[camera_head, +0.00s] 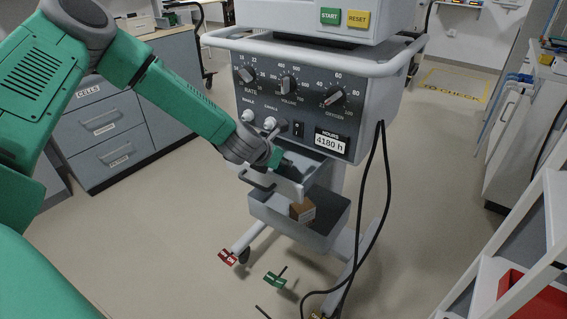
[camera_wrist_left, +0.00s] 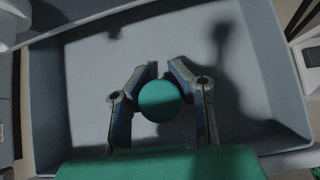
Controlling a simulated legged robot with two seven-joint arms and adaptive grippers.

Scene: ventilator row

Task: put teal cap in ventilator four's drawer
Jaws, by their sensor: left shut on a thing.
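My left gripper (camera_head: 276,163) reaches over the open drawer (camera_head: 289,190) under the ventilator's control panel (camera_head: 310,95). In the left wrist view, the gripper (camera_wrist_left: 163,72) is shut on the round teal cap (camera_wrist_left: 159,101), which shows between its fingers. The grey drawer (camera_wrist_left: 85,105) lies beyond the cap, and its visible floor is bare apart from shadows. I cannot tell how high the cap is above that floor. The panel reads 4180 h; no ventilator number is readable. My right gripper is in neither view.
Black cables (camera_head: 384,185) hang at the ventilator's right. Red (camera_head: 228,257) and green (camera_head: 275,280) tags are near the floor. A white shelf rack (camera_head: 556,215) stands right, drawer cabinets (camera_head: 112,135) left.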

